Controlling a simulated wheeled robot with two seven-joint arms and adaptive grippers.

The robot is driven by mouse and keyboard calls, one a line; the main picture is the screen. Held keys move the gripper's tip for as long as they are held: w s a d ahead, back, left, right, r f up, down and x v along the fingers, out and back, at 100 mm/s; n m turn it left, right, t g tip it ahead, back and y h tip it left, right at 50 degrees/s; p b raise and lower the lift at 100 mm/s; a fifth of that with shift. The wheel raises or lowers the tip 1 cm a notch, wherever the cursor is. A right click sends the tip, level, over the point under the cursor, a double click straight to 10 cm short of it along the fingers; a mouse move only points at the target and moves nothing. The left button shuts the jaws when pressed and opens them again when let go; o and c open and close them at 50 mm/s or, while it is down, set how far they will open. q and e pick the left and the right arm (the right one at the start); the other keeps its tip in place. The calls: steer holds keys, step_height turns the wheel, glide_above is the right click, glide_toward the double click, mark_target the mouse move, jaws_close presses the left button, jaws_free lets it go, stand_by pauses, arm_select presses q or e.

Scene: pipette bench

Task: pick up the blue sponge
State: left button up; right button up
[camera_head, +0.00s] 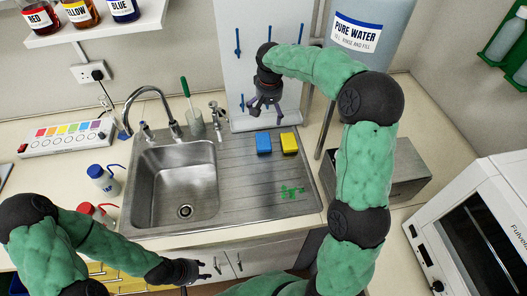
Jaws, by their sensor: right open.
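The blue sponge (263,143) lies on the ribbed steel drainboard, just left of a yellow sponge (289,143) with a small gap between them. My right gripper (265,110) hangs behind and above the blue sponge, in front of the white pegboard. Its fingers point down, spread open and empty, apart from the sponge. My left gripper (204,271) is low at the front, by the cabinet doors below the counter edge. It is small in view, and I cannot tell how far its fingers are apart.
The steel sink (180,180) is left of the drainboard (245,200). Green bits (292,192) lie on the drainboard's front right. A cup with a green-handled brush (195,122) and a tap stand behind. A PURE WATER tank (358,30) stands at the back right.

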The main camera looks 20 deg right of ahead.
step_height(320, 180, down, 6)
steer(key=b, duration=0.6)
glide_above(266, 140)
steer(key=f, duration=0.5)
steer(key=shift+s+d+f, duration=0.15)
steer(key=shift+s+f, duration=0.1)
steer(key=shift+f, duration=0.1)
step_height(266, 140, down, 5)
steer(key=shift+r+b, duration=0.2)
steer(key=shift+b, duration=0.7)
steer(key=shift+w+f, duration=0.1)
steer(key=shift+f, duration=0.15)
steer(key=shift+f, duration=0.25)
steer(key=c, duration=0.8)
